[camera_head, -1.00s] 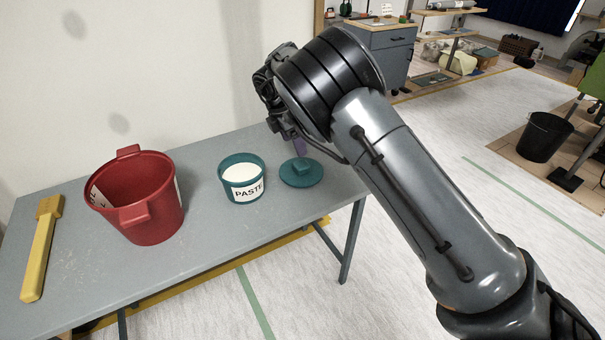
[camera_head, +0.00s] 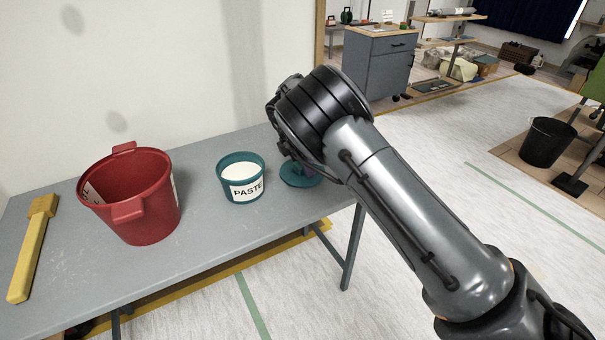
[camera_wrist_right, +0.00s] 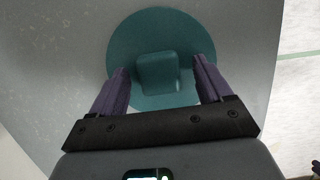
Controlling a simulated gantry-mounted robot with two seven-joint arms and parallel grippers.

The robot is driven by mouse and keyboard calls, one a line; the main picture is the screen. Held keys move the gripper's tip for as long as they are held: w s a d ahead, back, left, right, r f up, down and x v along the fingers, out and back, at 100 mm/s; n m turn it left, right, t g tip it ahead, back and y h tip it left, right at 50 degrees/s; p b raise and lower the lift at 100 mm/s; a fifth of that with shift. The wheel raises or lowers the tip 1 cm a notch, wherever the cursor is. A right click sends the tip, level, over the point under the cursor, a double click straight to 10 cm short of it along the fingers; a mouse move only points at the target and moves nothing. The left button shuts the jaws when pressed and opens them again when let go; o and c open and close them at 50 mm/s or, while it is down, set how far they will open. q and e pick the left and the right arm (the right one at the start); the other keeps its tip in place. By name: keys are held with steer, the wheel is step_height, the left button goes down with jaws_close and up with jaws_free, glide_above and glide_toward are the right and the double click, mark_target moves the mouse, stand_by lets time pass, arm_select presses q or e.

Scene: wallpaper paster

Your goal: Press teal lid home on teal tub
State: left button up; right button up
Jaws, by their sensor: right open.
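The teal tub (camera_head: 241,179), labelled PASTE and filled with white paste, stands upright and uncovered on the table. The teal lid (camera_head: 299,178) lies on the table just right of the tub, apart from it and partly hidden by my right arm in the head view. In the right wrist view the lid (camera_wrist_right: 190,30) is a round disc with a block-shaped handle (camera_wrist_right: 158,74). My right gripper (camera_wrist_right: 160,76) is open, its two purple fingers on either side of the handle with a gap at each side. My left gripper is not in view.
A red bucket (camera_head: 146,222) stands left of the tub on the grey table (camera_head: 205,240). A yellow-handled brush (camera_head: 32,250) lies at the table's left end. The wall is close behind the table. The table's right edge is near the lid.

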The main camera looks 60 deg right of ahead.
steer(key=shift+c, duration=0.4)
steer(key=c, duration=1.1)
steer(key=shift+o, duration=0.2)
steer(key=shift+r, duration=0.15)
